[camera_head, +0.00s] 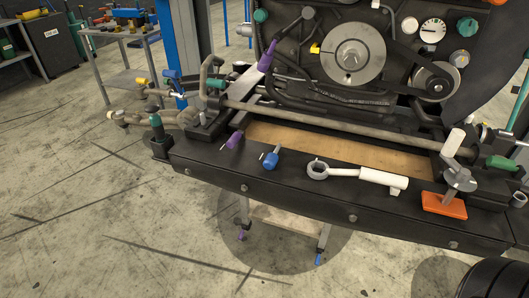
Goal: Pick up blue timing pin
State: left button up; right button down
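The blue timing pin (270,160) lies on the black front ledge (230,165) of the engine frame. Nothing covers the blue pin. Neither of my grippers shows in the head view.
An orange-based clamp (445,204) stands at the ledge's right end. A long horizontal bar (320,119) and a brown board (340,148) lie behind the pin. A green-topped post (157,127) stands at the left corner. Open floor lies in front.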

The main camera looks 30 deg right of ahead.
aim_at(269, 163)
jog(key=z, duration=0.7)
jog(key=i+j+z, duration=0.1)
jog(key=z, duration=0.25)
jog(key=j+z, duration=0.35)
jog(key=i+j+z, duration=0.15)
jog(key=z, duration=0.2)
jog(key=j+z, duration=0.5)
jog(key=j, duration=0.95)
jog(key=k+j+z, duration=0.15)
jog(key=j, duration=0.3)
jog(key=i, duration=0.05)
